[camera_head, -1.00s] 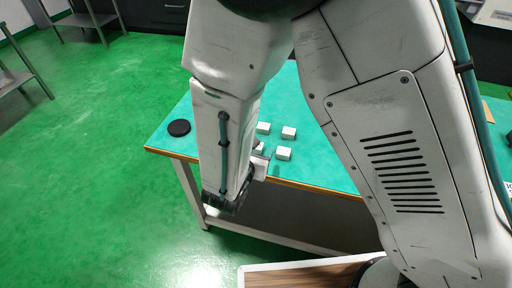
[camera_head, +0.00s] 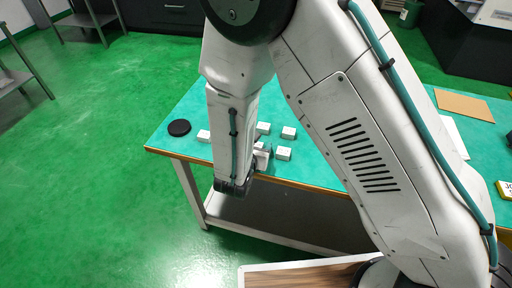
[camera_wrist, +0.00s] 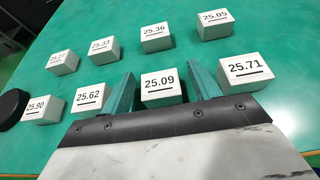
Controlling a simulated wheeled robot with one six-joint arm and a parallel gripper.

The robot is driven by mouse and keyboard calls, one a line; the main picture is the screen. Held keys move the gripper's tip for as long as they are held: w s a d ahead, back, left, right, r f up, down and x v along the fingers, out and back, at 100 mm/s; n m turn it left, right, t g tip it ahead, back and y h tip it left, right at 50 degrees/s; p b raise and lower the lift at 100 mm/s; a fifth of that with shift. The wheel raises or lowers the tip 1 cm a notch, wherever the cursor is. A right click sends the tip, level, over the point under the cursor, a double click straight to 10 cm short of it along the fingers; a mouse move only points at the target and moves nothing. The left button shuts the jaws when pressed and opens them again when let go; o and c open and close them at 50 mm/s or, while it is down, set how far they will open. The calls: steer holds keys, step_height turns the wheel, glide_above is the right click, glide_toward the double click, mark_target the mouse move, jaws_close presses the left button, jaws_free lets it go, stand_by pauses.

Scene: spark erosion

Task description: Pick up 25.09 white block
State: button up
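The 25.09 white block (camera_wrist: 161,90) sits on the teal table top in the wrist view, its label facing up. My gripper (camera_wrist: 161,70) is open, with one teal finger on the left of this block and one on the right. A narrow gap shows between the block and each finger. The lower edge of the block meets the dark gripper body in the picture, so I cannot tell whether they touch. In the head view, my arm hides most of the gripper area, and the block labels are too small to read.
The 25.62 block (camera_wrist: 90,97) stands close left of the gripper, and the 25.71 block (camera_wrist: 245,72) close right. Several more white blocks, including 25.36 (camera_wrist: 156,37), stand behind. A black disc (camera_head: 179,128) lies near the table's left edge. A brown sheet (camera_head: 464,105) lies at right.

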steer(key=c, duration=1)
steer(key=shift+r, duration=0.1)
